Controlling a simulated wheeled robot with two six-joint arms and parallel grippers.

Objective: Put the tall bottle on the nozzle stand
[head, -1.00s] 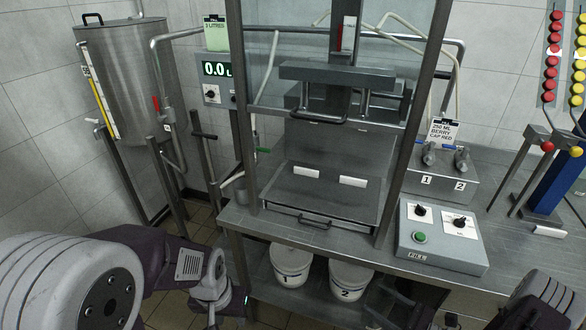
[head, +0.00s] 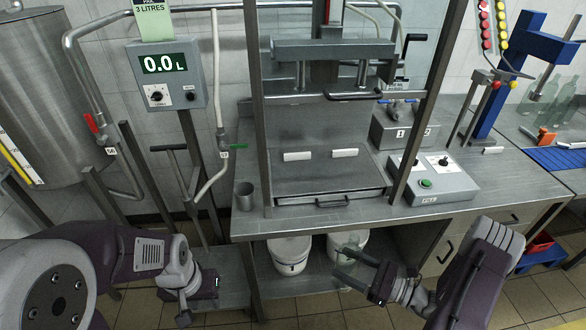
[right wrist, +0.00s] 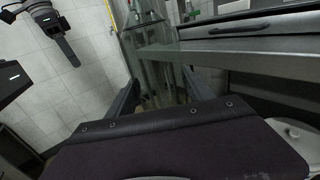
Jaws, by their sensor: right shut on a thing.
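A clear, faintly green bottle (head: 350,250) is in the jaws of my right gripper (head: 357,262), in front of the bench's lower shelf. It is see-through and hard to outline. In the right wrist view the bottle (right wrist: 158,62) shows between the two fingers (right wrist: 163,95). The filling frame's stand plate (head: 325,175), with two white pads, is above and behind the right gripper; I cannot tell which part is called the nozzle stand. My left gripper (head: 200,290) hangs low at the left, apart from the bench; its finger opening is unclear.
Metal posts (head: 258,110) flank the stand plate. A FILL control box (head: 433,182) stands to its right and a metal cup (head: 244,195) to its left. White buckets (head: 290,255) stand on the lower shelf. More clear bottles (head: 563,98) stand at the far right.

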